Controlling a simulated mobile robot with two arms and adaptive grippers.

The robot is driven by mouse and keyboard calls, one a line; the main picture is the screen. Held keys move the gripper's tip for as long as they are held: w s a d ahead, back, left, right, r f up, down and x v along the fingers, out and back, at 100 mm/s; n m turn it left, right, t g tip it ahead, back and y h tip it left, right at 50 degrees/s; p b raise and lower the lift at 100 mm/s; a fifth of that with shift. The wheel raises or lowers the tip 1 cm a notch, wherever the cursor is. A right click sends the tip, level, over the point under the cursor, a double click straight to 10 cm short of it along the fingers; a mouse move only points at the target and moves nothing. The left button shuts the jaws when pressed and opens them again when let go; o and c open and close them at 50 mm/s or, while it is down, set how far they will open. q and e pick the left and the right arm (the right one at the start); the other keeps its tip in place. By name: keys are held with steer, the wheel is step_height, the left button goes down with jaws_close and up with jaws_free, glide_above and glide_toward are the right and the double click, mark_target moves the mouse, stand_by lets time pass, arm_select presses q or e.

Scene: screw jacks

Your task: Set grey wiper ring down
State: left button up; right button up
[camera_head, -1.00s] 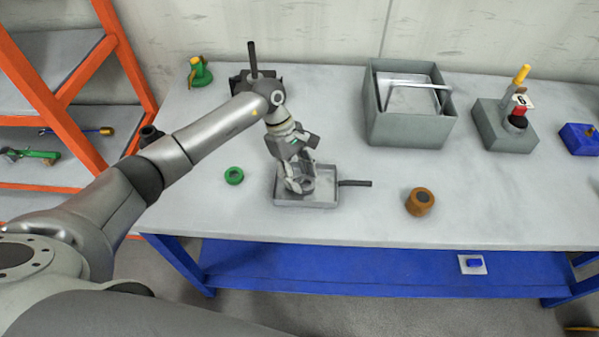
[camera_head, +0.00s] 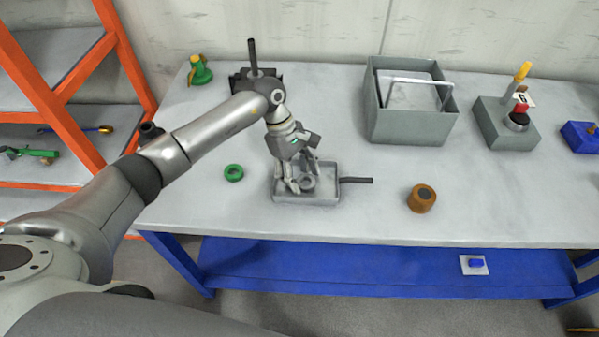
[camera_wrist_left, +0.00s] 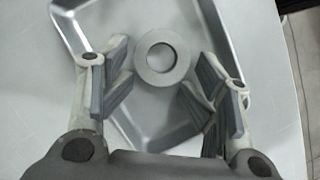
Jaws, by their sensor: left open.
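The grey wiper ring (camera_head: 308,182) lies in the shallow grey metal tray (camera_head: 322,197) on the workbench. In the left wrist view the ring (camera_wrist_left: 146,65) lies flat on the tray floor, just beyond and between the fingertips. My left gripper (camera_head: 302,184) is in the tray, pointing down. Its fingers (camera_wrist_left: 158,92) are spread wide on either side of the ring with visible gaps, so it holds nothing. My right gripper is not in view.
A dark handle (camera_head: 357,180) sticks out to the tray's right. A green ring (camera_head: 233,173) lies to the left, and a brown cylinder (camera_head: 422,199) stands to the right. A grey bin (camera_head: 408,131) stands behind. The bench front is clear.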

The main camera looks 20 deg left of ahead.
arm_select(q)
steer(key=shift+a+f, duration=0.15)
steer(key=shift+f, duration=0.35)
steer(key=shift+r, duration=0.1)
steer(key=shift+w+r+p, duration=0.1)
steer(key=shift+r+p, duration=0.4)
steer(key=shift+p, duration=0.25)
steer(key=shift+r+p, duration=0.4)
steer(key=shift+p, duration=0.15)
steer(key=shift+w+a+r+b, duration=0.4)
steer(key=shift+a+r+b, duration=0.2)
steer(key=shift+b, duration=0.45)
steer(key=b+v, duration=0.2)
steer(key=v, duration=0.8)
steer(key=shift+d+r+b, duration=0.15)
steer(key=shift+d+b, duration=0.15)
steer(key=shift+b, duration=0.05)
steer(key=shift+s, duration=0.2)
